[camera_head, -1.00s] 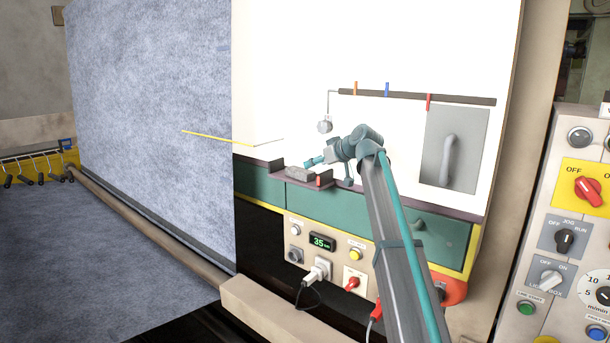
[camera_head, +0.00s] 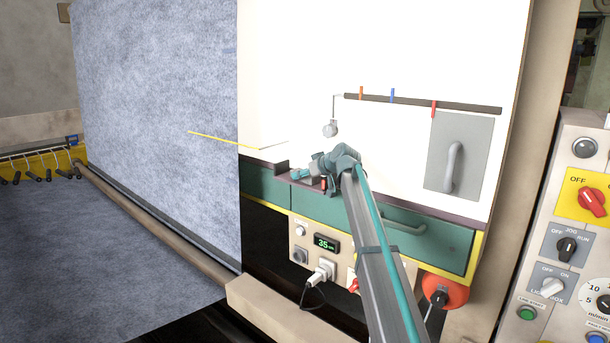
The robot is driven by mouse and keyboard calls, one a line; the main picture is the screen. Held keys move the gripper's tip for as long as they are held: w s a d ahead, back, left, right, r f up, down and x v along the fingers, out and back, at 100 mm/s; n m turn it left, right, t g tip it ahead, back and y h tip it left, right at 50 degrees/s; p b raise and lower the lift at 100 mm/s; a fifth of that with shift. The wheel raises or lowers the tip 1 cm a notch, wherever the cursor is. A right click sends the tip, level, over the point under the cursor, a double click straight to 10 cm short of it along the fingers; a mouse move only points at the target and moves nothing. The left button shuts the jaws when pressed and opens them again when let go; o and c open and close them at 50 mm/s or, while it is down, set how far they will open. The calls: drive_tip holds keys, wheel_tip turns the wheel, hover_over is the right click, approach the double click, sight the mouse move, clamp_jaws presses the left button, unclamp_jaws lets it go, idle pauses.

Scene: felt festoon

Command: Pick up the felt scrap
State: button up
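A small dark shelf (camera_head: 307,184) juts out below the white panel, above the green drawers. My gripper (camera_head: 298,175) is low over this shelf, at the end of my teal and grey arm. It is too small and too much seen from behind to tell whether its fingers are open or shut. A small dark block with a red part (camera_head: 324,185) shows beside my gripper on the shelf. I cannot make out the felt scrap for certain; a grey piece seen earlier on the shelf is now mostly hidden behind my gripper.
A large grey-blue felt sheet (camera_head: 155,110) hangs at the left, with a yellow strip (camera_head: 222,139) across its edge. A rail with coloured clips (camera_head: 422,104) and a small lamp (camera_head: 331,129) are above the shelf. Green drawers (camera_head: 340,213) and a control box (camera_head: 315,243) lie below.

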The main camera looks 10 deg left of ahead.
drive_tip(key=c, duration=0.9)
drive_tip(key=shift+r, duration=0.1)
